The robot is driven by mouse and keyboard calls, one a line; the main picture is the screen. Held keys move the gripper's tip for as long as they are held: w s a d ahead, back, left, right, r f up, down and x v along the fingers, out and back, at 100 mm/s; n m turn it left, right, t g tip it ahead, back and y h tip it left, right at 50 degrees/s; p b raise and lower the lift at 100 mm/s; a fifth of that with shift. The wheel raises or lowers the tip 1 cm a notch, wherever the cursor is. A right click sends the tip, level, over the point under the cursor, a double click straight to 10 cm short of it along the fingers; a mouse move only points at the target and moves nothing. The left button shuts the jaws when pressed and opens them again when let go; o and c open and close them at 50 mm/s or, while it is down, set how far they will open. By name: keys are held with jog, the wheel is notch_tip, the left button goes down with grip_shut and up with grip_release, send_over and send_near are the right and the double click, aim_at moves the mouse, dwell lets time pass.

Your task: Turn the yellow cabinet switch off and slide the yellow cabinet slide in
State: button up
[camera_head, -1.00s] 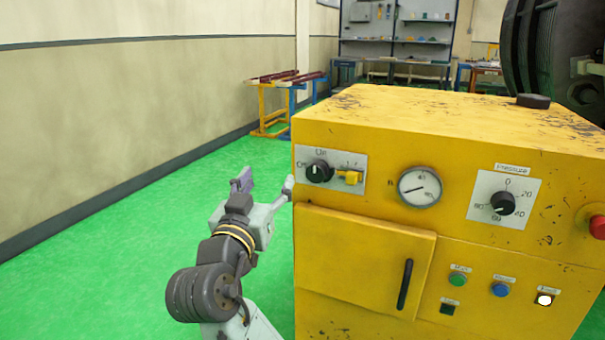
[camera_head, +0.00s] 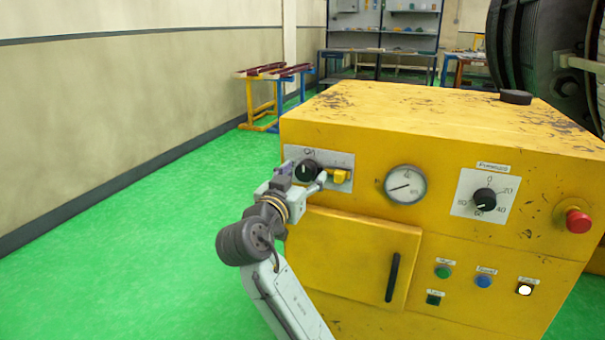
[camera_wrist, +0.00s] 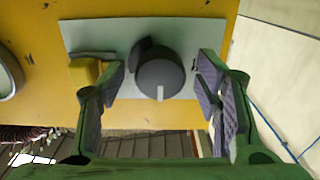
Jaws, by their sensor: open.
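The yellow cabinet (camera_head: 450,120) stands right of my arm. On its upper left front is a grey plate with a round black knob switch (camera_head: 306,171) and a small yellow slide (camera_head: 340,176) to its right. My gripper (camera_head: 300,182) is open at the plate, one finger on each side of the knob in the picture. In the wrist view the knob (camera_wrist: 159,77) sits between the spread fingers (camera_wrist: 163,95), its white mark pointing down. No finger clearly touches it. The yellow slide (camera_wrist: 87,70) shows just outside the left finger, partly hidden by it.
The cabinet front also bears a gauge (camera_head: 405,185), a pressure dial (camera_head: 485,202), a red button (camera_head: 577,221), several small buttons and a door with a black handle (camera_head: 392,277). Green floor (camera_head: 130,260) left of the cabinet is free.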

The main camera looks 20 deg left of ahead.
jog(key=shift+w, duration=0.1)
jog(key=shift+c, duration=0.4)
jog(key=c, duration=1.1)
